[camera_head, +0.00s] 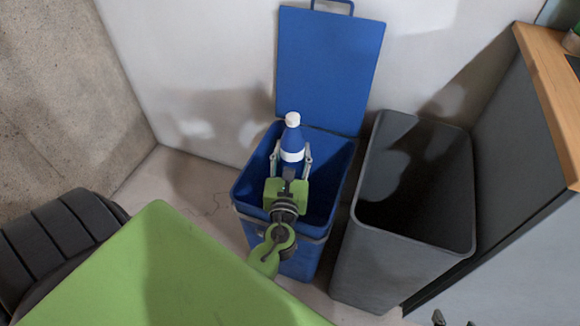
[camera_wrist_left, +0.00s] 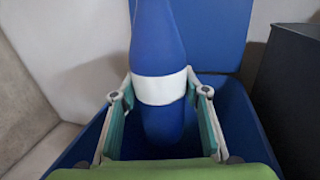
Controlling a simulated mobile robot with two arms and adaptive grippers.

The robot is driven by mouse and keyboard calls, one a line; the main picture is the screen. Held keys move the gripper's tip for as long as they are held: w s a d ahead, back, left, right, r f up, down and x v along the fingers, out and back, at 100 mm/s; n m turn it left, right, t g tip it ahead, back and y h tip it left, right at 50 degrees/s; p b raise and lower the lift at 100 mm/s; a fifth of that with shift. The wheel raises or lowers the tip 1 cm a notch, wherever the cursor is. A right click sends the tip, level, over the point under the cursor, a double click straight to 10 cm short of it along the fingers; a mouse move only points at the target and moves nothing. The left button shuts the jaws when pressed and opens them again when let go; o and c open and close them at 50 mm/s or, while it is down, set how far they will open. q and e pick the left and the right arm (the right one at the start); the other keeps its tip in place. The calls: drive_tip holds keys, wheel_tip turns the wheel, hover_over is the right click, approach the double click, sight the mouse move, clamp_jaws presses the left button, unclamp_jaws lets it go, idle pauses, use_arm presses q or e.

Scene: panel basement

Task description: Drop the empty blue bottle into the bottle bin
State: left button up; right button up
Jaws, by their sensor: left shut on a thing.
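The blue bottle (camera_head: 291,138) is upright, with a white cap and a white label band. My left gripper (camera_head: 291,160) is shut on it around the label. In the left wrist view the bottle (camera_wrist_left: 158,40) stands between the two fingers (camera_wrist_left: 160,90). The gripper and bottle are over the open mouth of the blue bin (camera_head: 334,165); the bottle's lower end is hidden by the gripper in the head view. The bin's blue lid (camera_head: 328,70) stands raised behind it. Dark tips at the lower right edge may be my right gripper (camera_head: 454,320), mostly cut off.
An open dark grey bin (camera_head: 375,255) stands close to the right of the blue bin. A counter with a wooden top (camera_head: 555,90) is at the right. A pale wall (camera_head: 200,70) is behind. A little bare floor (camera_head: 180,190) shows left of the blue bin.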

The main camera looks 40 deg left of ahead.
use_arm(q)
drive_tip(key=shift+f+b, duration=0.45)
drive_tip(key=shift+f, duration=0.1)
use_arm(e)
drive_tip(key=w+a+r+t+y, duration=0.1)
drive_tip(key=w+a+r+t, duration=0.1)
drive_tip(key=w+r+t, duration=0.1)
drive_tip(key=shift+w+r, duration=0.75)
drive_tip(key=shift+w, duration=0.5)
use_arm(q)
drive_tip(key=o, duration=0.9)
drive_tip(key=shift+s+f, duration=0.1)
drive_tip(key=v, duration=1.1)
drive_tip(key=shift+s+d, duration=0.2)
drive_tip(key=shift+s, duration=0.15)
use_arm(e)
drive_tip(key=shift+s, duration=0.1)
